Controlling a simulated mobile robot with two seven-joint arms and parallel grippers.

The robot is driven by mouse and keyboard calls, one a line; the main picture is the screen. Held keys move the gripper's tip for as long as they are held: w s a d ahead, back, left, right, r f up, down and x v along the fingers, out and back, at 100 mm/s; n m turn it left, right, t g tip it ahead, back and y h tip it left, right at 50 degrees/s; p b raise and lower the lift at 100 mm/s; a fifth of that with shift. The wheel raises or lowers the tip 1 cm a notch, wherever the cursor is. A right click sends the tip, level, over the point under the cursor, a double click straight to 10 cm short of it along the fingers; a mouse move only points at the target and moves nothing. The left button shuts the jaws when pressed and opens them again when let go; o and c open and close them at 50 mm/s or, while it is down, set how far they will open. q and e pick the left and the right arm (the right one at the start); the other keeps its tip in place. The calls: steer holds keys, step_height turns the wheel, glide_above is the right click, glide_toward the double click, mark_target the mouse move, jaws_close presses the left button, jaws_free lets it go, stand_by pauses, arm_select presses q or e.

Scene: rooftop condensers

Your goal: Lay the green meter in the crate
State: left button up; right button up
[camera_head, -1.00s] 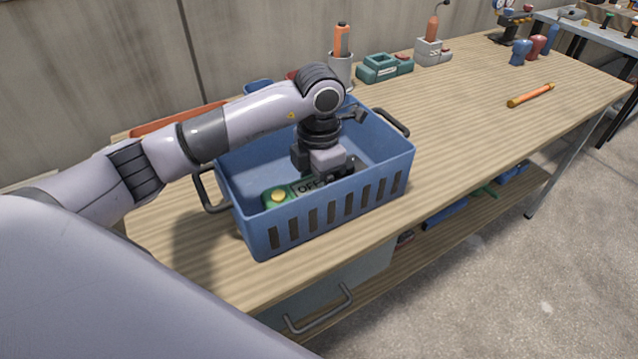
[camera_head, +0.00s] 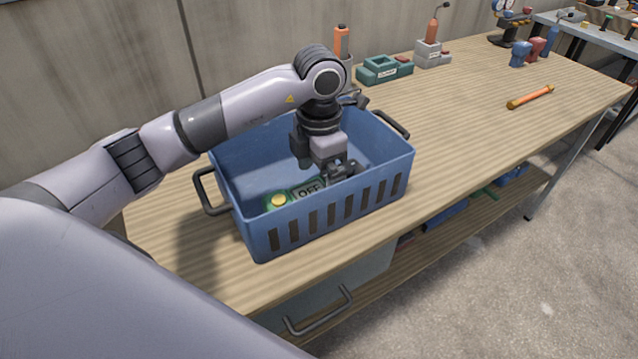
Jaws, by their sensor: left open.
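The blue crate (camera_head: 262,232) stands on the wooden workbench, with slotted sides and dark handles. The green meter (camera_head: 280,203), with a yellow button and an "OFF" label, is inside the crate near its front wall. The front wall hides its lower part, so I cannot see whether it lies flat on the floor. My left gripper (camera_head: 342,173) reaches down into the crate at the meter's right end. It is open, with its fingers just above or beside the meter. My right gripper is not in view.
A teal labelled holder (camera_head: 384,70), a grey stand with an orange tool (camera_head: 432,52) and another orange-handled tool (camera_head: 342,43) stand along the back. An orange stick (camera_head: 530,97) lies on the bench at right.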

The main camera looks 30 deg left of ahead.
mark_target(319, 187)
arm_select(q)
step_height(319, 187, up, 9)
steer(key=shift+f, duration=0.15)
steer(key=shift+f, duration=0.1)
stand_by(0.5)
